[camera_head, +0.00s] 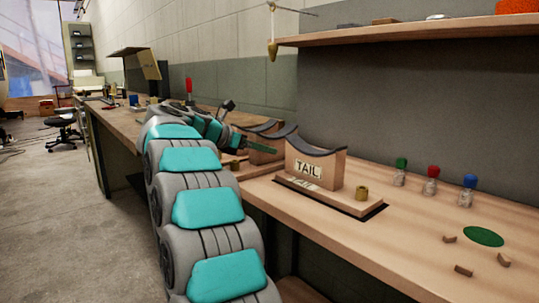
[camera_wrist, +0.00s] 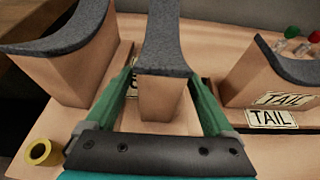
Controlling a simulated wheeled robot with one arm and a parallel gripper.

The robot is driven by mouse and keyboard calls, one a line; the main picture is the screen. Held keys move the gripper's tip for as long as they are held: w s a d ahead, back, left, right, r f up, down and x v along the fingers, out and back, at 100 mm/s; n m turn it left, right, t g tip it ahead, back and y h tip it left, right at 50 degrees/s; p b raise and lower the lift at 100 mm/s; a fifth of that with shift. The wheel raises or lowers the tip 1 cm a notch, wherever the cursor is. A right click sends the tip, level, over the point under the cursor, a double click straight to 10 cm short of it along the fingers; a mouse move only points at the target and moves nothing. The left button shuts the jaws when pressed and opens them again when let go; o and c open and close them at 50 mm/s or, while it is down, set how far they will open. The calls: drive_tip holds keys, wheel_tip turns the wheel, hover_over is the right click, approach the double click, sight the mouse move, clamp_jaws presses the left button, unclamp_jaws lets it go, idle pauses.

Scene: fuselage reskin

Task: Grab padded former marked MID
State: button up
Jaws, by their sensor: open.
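In the wrist view, a narrow wooden former (camera_wrist: 160,98) with a curved grey padded top stands between the fingers of my gripper (camera_wrist: 162,68). One green finger is on each side of it, and the jaws are open. Whether either finger touches the wood is unclear. No MID marking is readable; a label scrap by the left finger is mostly hidden. Another padded former (camera_wrist: 70,78) stands to the left, and the former labelled TAIL (camera_wrist: 282,80) to the right. In the head view, the TAIL former (camera_head: 315,170) is nearest, and my gripper (camera_head: 264,147) is behind it, beside the padded formers.
The formers stand on a long wooden bench (camera_head: 400,235) against a wall. Small bottles with green, red and blue tops (camera_head: 432,182) stand right. A shelf (camera_head: 420,33) overhangs.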

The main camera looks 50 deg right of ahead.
drive_tip(key=shift+x, duration=2.05)
drive_tip(key=shift+c, duration=0.3)
clamp_jaws()
